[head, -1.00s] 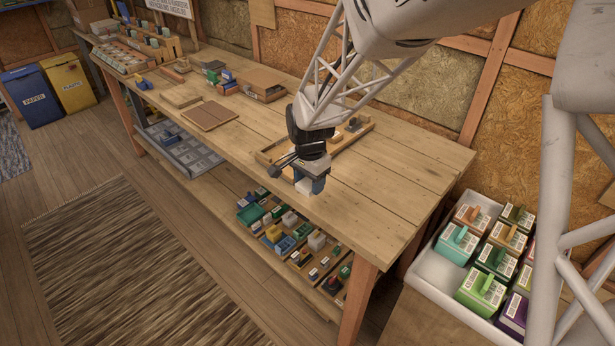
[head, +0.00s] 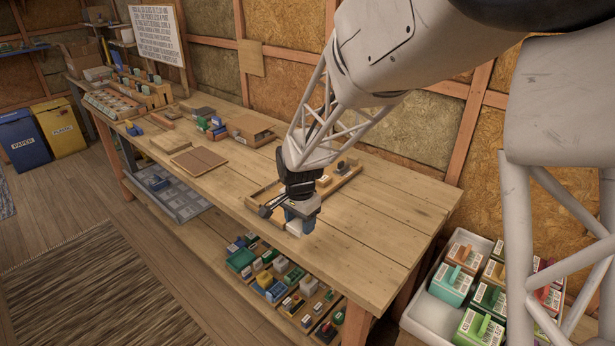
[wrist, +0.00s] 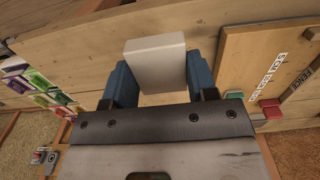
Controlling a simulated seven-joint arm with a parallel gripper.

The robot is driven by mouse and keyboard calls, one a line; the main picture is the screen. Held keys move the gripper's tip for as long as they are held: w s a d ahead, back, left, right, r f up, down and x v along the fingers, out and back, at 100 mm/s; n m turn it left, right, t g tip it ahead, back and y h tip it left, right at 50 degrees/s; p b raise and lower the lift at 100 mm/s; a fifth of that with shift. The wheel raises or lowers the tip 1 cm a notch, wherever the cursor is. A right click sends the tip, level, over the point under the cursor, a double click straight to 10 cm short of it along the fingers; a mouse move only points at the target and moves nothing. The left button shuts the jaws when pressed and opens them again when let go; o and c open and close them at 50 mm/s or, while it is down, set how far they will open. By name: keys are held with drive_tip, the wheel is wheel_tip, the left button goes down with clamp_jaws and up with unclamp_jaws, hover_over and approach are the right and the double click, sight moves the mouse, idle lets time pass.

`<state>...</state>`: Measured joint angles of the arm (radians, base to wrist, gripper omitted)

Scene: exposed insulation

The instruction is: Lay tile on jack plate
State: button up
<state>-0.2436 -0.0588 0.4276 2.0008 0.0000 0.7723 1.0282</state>
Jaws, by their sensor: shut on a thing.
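My gripper (head: 299,222) is above the front part of the wooden workbench. In the wrist view its two blue fingers are shut on a white block-like tile (wrist: 155,60), one finger on each side. The tile also shows as a small pale piece under my gripper in the head view (head: 295,231). I cannot tell whether it touches the bench. I cannot tell for sure which thing is the jack plate; a flat brown plate (head: 199,160) lies further left on the bench.
A shallow wooden tray (head: 262,192) with small blocks lies just behind my gripper. Small boxes and an open wooden box (head: 250,128) stand further back. A white crate (head: 425,312) of coloured boxes is at the right. The bench (head: 370,225) right of my gripper is clear.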

drive_tip(key=w+d+r, duration=0.1)
drive_tip(key=w+d, duration=0.2)
drive_tip(key=w, duration=0.8)
drive_tip(key=w+d+r, duration=0.1)
drive_tip(key=w+d, duration=0.3)
drive_tip(key=w, duration=0.6)
drive_tip(key=shift+w+r, duration=0.25)
drive_tip(key=shift+w, duration=0.15)
drive_tip(key=shift+w, duration=0.1)
drive_tip(key=shift+w+a+f, duration=0.25)
drive_tip(key=shift+w, duration=2.35)
drive_tip(key=shift+w+a+f, duration=0.2)
drive_tip(key=shift+w+f, duration=0.05)
drive_tip(key=shift+w, duration=2.4)
drive_tip(key=shift+w+a+f, duration=0.25)
drive_tip(key=shift+w, duration=2.35)
drive_tip(key=shift+f, duration=0.1)
drive_tip(key=shift+f, duration=1.65)
drive_tip(key=shift+f, duration=0.1)
drive_tip(key=o, duration=1)
drive_tip(key=shift+c, duration=0.2)
